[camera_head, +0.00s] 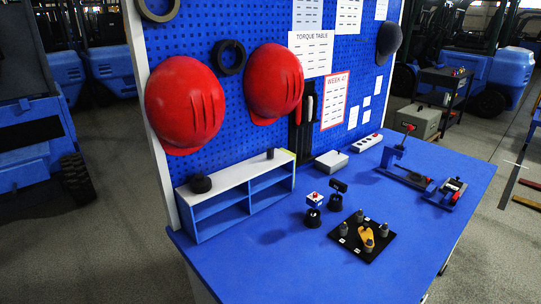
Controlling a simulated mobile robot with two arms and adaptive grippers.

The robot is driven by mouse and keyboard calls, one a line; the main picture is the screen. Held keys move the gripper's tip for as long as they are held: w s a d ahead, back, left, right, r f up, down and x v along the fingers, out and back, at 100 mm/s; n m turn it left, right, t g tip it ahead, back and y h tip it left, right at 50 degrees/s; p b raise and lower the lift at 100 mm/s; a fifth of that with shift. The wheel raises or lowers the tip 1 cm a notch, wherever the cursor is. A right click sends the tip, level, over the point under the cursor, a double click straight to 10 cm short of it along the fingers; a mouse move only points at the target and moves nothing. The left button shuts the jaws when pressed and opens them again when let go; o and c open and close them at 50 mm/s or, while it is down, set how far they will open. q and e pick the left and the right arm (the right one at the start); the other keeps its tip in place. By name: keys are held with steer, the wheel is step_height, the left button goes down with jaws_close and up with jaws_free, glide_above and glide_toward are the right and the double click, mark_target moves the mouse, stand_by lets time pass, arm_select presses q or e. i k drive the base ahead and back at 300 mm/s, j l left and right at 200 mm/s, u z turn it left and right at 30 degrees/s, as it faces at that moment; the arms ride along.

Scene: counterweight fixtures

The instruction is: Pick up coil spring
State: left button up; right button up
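I cannot pick out a coil spring for certain at this size. A dark, round, squat thing (200,183) sits on the left end of the white shelf top, and a small dark cylinder (270,153) stands near its right end. Their coils, if any, do not show. A black plate (345,240) on the blue bench carries a yellow part (367,239) and several small grey weights. Behind it stand two small devices on round black bases, one with a red button (315,197), the other with a dark head (338,186). Neither of my grippers is in view.
The blue bench (290,270) is clear at its front left. A blue shelf unit (240,200) stands at the back left. Red helmets (184,105) hang on the pegboard.

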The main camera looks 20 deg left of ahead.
mark_target(269, 151)
steer(key=i+j+u, duration=0.1)
steer(key=j+u, duration=0.35)
steer(key=i+j+u, duration=0.15)
steer(key=j+u, duration=0.3)
steer(key=i+j+u, duration=0.25)
steer(key=u, duration=0.2)
